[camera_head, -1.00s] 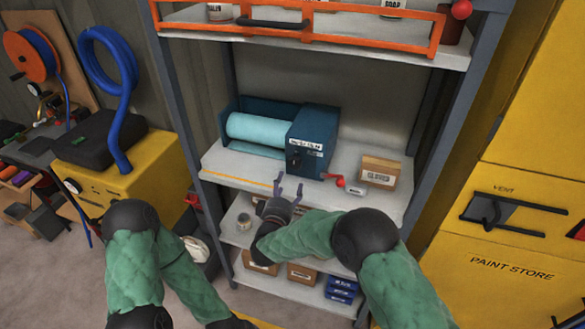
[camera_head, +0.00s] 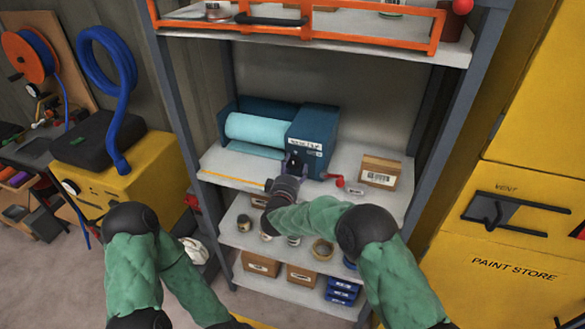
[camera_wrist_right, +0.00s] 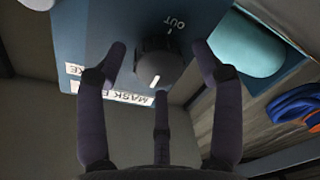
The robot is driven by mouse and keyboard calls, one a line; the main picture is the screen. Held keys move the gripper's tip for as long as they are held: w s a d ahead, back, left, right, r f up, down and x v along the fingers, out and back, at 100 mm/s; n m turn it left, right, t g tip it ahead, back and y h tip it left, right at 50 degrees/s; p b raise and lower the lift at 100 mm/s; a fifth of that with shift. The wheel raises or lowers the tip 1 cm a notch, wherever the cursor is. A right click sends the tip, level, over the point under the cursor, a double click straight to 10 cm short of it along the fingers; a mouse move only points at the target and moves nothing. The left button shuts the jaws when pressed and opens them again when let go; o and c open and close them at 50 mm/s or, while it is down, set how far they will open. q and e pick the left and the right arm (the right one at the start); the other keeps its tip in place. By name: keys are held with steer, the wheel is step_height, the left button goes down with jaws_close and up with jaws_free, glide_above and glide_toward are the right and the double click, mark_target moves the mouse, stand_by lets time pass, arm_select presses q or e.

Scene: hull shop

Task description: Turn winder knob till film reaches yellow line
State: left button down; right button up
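The blue winder box (camera_head: 315,128) stands on the middle shelf with a pale blue film roll (camera_head: 257,131) at its left. A strip of film shows below the roll, behind the yellow line (camera_head: 233,178) on the shelf's front. The right gripper's fingers (camera_wrist_right: 160,52) are spread on both sides of the knob, with gaps visible. My left gripper is out of view.
A red-handled item (camera_head: 336,179) and a cardboard box (camera_head: 380,171) sit right of the winder. An orange rail (camera_head: 300,33) crosses the shelf above. Tins and boxes fill the lower shelves. A yellow cabinet (camera_head: 520,250) stands at the right.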

steer(key=c, duration=0.9)
